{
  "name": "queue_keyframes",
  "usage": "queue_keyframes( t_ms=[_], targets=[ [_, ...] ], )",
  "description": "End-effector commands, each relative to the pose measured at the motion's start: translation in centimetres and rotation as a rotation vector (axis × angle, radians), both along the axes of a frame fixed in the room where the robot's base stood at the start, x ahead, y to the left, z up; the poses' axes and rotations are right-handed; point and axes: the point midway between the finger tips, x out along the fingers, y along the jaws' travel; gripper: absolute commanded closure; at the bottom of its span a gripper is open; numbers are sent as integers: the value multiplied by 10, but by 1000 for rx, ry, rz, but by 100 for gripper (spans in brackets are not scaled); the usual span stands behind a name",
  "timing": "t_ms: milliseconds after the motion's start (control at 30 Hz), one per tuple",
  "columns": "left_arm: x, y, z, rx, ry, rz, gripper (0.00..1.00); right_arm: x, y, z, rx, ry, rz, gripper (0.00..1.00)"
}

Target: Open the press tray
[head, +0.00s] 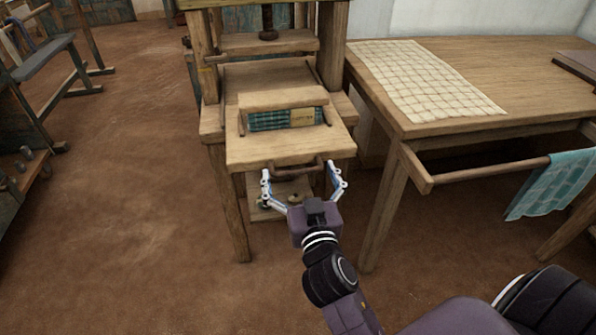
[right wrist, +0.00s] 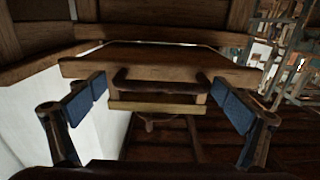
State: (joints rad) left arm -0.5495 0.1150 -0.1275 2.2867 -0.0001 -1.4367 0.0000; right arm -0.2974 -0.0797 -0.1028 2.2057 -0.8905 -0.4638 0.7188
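The press tray (head: 240,150) is a light wooden board sticking out of the front of the wooden press (head: 209,60). A dark bar handle (head: 292,165) is fixed at its front edge. My right gripper (head: 303,172) is open, with its fingers spread on either side of the handle. In the right wrist view the tray (right wrist: 160,62) and its handle (right wrist: 162,78) show between the two blue finger pads (right wrist: 160,102), which appear apart from the handle. My left gripper is not in view.
A wooden table (head: 470,60) with a pale checked cloth (head: 425,82) stands to the right. Its side rail (head: 480,168) carries a teal cloth (head: 553,185). A bench (head: 45,60) stands at the far left. The earthen floor left of the press is clear.

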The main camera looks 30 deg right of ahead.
Motion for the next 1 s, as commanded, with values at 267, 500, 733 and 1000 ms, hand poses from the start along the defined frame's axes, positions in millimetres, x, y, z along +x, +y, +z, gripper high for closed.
queue_keyframes(
  t_ms=[267,500,733,1000],
  targets=[
    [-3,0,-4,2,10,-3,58,0,1,3,2,-2,1,5],
    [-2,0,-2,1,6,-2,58,0,0,41,3,-9,0,5],
    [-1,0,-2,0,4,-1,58,0,0,82,1,-7,1,5],
    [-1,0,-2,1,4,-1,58,0,0,100,1,0,0,5]
  ],
)
